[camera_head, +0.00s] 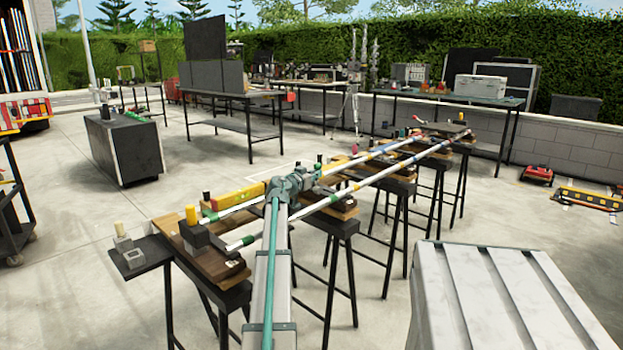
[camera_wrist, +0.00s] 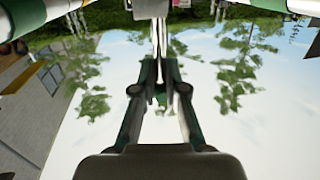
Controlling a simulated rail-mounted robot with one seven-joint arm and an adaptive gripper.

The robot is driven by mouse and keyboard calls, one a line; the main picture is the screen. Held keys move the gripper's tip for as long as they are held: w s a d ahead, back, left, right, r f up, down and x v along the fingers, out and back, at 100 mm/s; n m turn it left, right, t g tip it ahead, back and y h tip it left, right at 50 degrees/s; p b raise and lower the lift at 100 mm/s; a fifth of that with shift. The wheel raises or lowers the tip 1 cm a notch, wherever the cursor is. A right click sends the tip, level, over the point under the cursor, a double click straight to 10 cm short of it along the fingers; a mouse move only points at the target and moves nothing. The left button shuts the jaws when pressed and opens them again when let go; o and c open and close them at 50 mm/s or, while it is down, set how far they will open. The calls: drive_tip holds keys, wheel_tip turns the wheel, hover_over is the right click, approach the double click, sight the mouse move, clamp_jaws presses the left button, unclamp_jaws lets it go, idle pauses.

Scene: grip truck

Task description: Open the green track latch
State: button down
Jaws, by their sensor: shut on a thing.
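The track is two long light rails (camera_head: 384,172) lying across several sawhorse stands, with small coloured latches along them. My gripper (camera_wrist: 159,45) points away from the wrist camera, its fingers converging at the top middle of the view. It is shut on a small part at the fingertips that is too blurred to identify. In the head view my arm reaches up to the near half of the track and hides the grip point.
A yellow level (camera_head: 240,197) lies by the near rail end. A ribbed silver case (camera_head: 500,300) stands at lower right. A black cabinet (camera_head: 125,148) stands at left, with work tables (camera_head: 235,97) behind. Open concrete lies between.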

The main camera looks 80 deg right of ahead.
drive_tip(key=shift+d+r, duration=0.1)
drive_tip(key=shift+r, duration=0.05)
drive_tip(key=c, duration=1.2)
unclamp_jaws()
drive_tip(key=shift+a, duration=0.2)
drive_tip(key=v, duration=1.1)
drive_tip(key=shift+w+a, duration=0.15)
drive_tip(key=shift+a, duration=0.2)
